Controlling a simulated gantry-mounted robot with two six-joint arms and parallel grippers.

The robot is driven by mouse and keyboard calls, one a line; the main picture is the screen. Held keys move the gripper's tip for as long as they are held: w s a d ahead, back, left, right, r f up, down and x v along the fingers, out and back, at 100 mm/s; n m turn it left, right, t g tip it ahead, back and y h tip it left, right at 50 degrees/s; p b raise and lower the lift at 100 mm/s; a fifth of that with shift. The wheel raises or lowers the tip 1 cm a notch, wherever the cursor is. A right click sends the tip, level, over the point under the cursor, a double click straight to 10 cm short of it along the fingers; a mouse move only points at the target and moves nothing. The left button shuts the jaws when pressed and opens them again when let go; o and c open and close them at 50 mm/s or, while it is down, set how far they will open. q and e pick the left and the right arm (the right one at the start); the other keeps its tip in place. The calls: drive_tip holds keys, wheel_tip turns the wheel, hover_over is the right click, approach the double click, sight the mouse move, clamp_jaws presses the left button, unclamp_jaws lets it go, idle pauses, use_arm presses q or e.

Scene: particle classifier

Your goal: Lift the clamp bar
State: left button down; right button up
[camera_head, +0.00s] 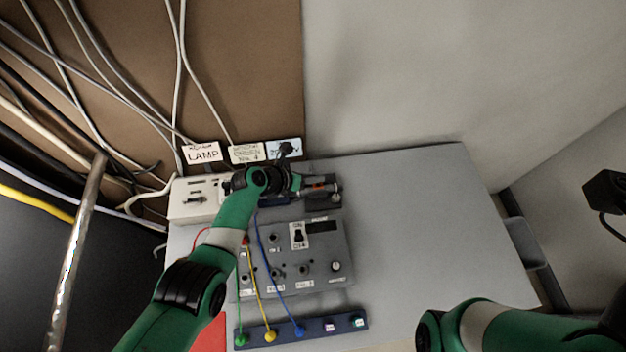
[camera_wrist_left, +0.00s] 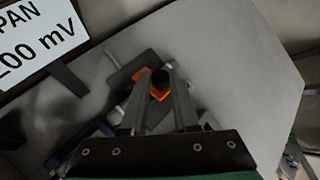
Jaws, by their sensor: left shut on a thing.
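My left gripper (camera_head: 318,189) reaches over the far edge of the grey control box, at a small dark device (camera_head: 324,204) on the table. In the left wrist view its fingers (camera_wrist_left: 160,98) are on both sides of a part with a black round end and orange faces, which I take as the clamp bar (camera_wrist_left: 160,87). The gripper is shut on it. The fingers hide much of the bar, and I cannot tell whether it is raised.
The grey control box (camera_head: 322,268) carries switches and sockets. Red, green, yellow and blue leads run near it, some to a blue socket strip (camera_head: 345,323). A white box (camera_head: 190,212) stands at left below labels, including LAMP (camera_head: 204,153). The table's right side (camera_head: 430,230) is clear.

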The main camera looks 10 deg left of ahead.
idle(0.4)
use_arm(q)
drive_tip(key=c, duration=0.7)
unclamp_jaws()
drive_tip(key=shift+o, duration=0.2)
drive_tip(key=p+v, duration=1.1)
drive_tip(key=p, duration=0.3)
drive_tip(key=shift+a+r+p, duration=0.2)
drive_tip(key=shift+r+p, duration=0.1)
drive_tip(key=shift+p, duration=0.1)
